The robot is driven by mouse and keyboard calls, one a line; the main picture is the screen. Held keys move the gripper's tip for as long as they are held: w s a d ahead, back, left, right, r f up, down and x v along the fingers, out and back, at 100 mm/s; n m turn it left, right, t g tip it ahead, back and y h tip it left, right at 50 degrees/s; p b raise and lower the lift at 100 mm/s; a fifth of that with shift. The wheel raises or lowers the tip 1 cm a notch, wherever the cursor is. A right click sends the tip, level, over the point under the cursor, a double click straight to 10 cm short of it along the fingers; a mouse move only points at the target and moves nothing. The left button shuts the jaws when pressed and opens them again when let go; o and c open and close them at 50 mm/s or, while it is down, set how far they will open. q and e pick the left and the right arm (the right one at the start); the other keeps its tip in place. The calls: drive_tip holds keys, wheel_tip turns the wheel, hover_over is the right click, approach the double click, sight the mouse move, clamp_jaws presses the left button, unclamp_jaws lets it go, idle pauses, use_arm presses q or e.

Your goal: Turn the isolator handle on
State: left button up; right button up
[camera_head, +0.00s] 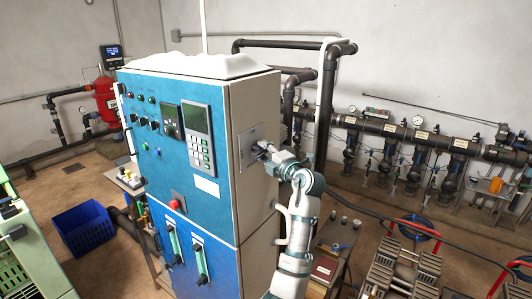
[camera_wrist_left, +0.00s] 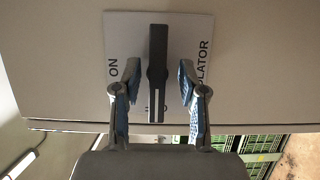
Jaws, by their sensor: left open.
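The isolator is a pale plate (camera_head: 247,150) on the beige side face of the blue cabinet. In the left wrist view its plate (camera_wrist_left: 199,30) carries sideways lettering, "ON" at left and "OLATOR" at right, partly hidden. The black handle (camera_wrist_left: 157,60) with a white line stands lengthwise up and down in that view. My left gripper (camera_head: 264,149) is at the plate. In the wrist view its fingers (camera_wrist_left: 152,82) are open, one on each side of the handle, with gaps visible. The handle is hard to make out in the head view. My right gripper is not in view.
The blue cabinet (camera_head: 170,165) has buttons, a screen and a red knob on its front. Dark pipes (camera_head: 290,110) rise behind it. A blue crate (camera_head: 85,229) and a green machine (camera_head: 30,250) stand at left.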

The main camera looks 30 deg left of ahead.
use_arm(q)
drive_tip(key=shift+a, duration=0.15)
drive_tip(key=c, duration=0.8)
drive_tip(key=shift+f, duration=0.1)
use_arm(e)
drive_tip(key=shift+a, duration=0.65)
use_arm(q)
drive_tip(key=shift+f, duration=0.1)
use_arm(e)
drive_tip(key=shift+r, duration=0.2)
